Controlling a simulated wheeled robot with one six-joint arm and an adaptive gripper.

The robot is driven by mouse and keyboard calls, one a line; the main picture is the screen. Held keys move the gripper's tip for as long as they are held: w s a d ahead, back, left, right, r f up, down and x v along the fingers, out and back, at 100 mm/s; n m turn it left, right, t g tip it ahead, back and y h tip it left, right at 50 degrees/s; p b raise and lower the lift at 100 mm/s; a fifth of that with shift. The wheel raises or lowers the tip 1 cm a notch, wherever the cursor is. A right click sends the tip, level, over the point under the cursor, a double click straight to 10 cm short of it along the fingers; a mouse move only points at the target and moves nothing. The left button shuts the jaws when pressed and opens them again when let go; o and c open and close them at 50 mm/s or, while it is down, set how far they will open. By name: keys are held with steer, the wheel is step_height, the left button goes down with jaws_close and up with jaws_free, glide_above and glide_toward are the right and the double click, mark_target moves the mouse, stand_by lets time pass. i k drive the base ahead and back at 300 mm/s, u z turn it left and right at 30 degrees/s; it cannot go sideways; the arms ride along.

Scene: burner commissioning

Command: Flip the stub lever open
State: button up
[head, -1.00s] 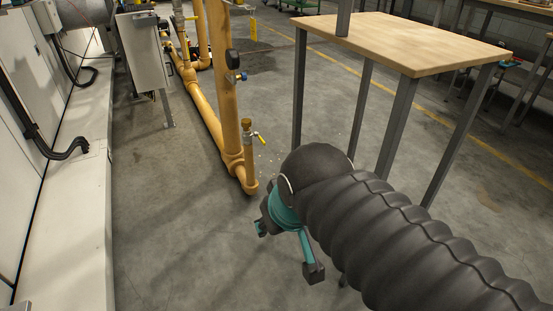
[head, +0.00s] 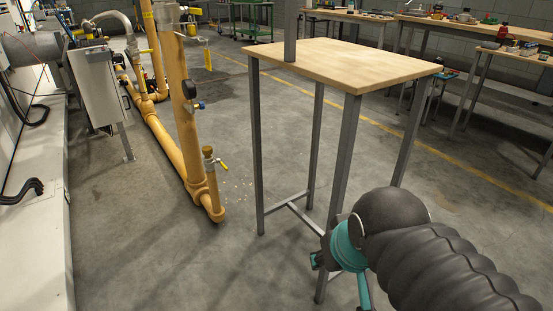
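The stub (head: 209,175) is a short upright pipe with a brass cap, rising from the low end of the yellow gas pipe, left of centre in the head view. My gripper (head: 340,286) is at the lower right, well apart from the stub and lever. Its teal fingers are spread with nothing visible between them. The right finger runs off the bottom edge, so its tip is hidden.
A tall wooden-topped table (head: 345,64) with grey legs stands right of the stub, close behind my gripper. A grey box (head: 97,88) is at left. Floor before the stub is clear.

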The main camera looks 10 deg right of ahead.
mark_target(218, 161)
steer(key=z, duration=1.65)
steer(key=i, duration=4.75)
steer(key=u, duration=4.45)
steer(key=i, duration=1)
steer(key=u, duration=0.05)
